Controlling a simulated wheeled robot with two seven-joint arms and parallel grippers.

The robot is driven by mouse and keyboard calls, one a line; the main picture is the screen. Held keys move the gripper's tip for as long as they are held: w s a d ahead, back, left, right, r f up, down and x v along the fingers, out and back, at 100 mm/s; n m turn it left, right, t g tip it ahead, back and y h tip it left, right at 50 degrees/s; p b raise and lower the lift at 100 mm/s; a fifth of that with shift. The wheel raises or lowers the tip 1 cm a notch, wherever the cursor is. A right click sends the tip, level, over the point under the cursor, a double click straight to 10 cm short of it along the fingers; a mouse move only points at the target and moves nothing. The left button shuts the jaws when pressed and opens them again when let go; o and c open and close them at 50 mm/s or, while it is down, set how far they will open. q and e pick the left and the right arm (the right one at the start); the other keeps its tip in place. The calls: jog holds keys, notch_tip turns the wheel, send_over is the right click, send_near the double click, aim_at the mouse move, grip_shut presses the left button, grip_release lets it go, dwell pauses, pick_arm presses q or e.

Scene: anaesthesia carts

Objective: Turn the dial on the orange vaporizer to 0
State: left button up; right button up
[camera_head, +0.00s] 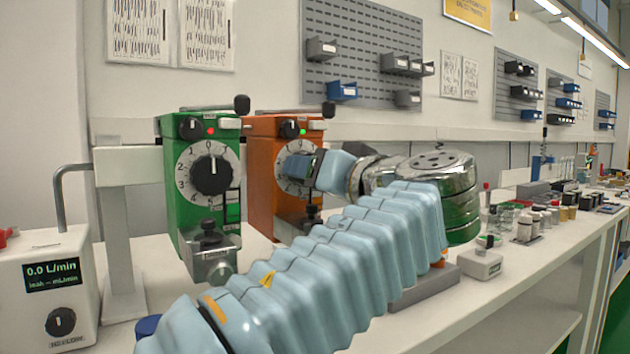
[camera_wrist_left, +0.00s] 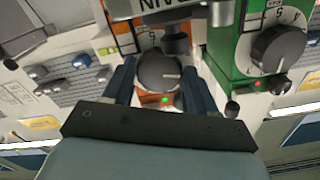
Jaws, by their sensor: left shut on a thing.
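The gripper is shut on this dial. In that upside-down view the dial's white mark points to the right; I cannot read its number. In the head view my left gripper (camera_head: 302,167) covers most of the dial, leaving part of the white scale visible. A green light glows on the orange vaporizer. My right gripper is not in view.
The green vaporizer (camera_head: 188,223) stands close on the left, its dial (camera_head: 212,175) pointing up at 0, with a red light. A white flow meter (camera_head: 50,300) reading 0.0 L/min is at the far left. Small containers line the bench on the right.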

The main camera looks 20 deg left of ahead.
pick_arm(q)
jog(key=shift+m, duration=0.4)
jog(key=o, duration=1.1)
jog(key=shift+c, duration=0.2)
jog(key=b+v, duration=0.1)
jog(key=v, duration=1.3)
jog(key=shift+w, duration=0.1)
